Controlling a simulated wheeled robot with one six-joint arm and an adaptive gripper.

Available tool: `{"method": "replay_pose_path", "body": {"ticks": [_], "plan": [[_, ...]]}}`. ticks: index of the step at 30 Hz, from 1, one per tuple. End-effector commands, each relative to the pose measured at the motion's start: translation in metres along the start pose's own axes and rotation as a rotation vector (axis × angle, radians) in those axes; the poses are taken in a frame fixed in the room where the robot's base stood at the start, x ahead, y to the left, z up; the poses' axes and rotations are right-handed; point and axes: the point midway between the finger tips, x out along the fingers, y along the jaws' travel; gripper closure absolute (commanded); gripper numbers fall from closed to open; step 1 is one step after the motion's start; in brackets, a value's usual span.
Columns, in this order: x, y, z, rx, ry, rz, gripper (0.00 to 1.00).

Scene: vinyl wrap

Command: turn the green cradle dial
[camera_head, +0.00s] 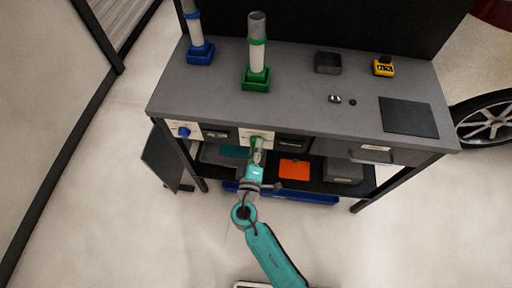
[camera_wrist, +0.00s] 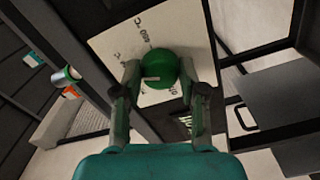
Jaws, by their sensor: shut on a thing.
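The green cradle dial (camera_wrist: 158,66) is a round green knob with a pale pointer mark, on a white plate (camera_wrist: 112,40) with printed markings. My gripper (camera_wrist: 160,84) has one finger on each side of the dial and is shut on it. In the head view my gripper (camera_head: 256,150) reaches the bench front at the green dial's plate (camera_head: 243,136), and the dial itself is mostly hidden behind it. The green cradle (camera_head: 256,84) stands on the bench above, holding an upright grey and white roll (camera_head: 257,55).
A blue dial (camera_head: 184,132) sits on the panel to the left, below a blue cradle (camera_head: 200,55) with its own roll. The bench top (camera_head: 300,110) carries a dark tray (camera_head: 328,63), a yellow device (camera_head: 383,66) and a dark mat (camera_head: 408,117). An orange item (camera_head: 294,169) lies on the lower shelf.

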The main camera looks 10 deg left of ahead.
Motion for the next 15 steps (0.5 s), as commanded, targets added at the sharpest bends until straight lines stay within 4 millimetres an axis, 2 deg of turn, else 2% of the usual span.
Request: {"method": "replay_pose_path", "body": {"ticks": [6,15], "plan": [[0.0000,-0.0009,0.0011,0.101,-0.003,0.000,0.93],[0.0000,-0.0013,0.0013,0.157,-0.003,-0.001,0.93]]}}
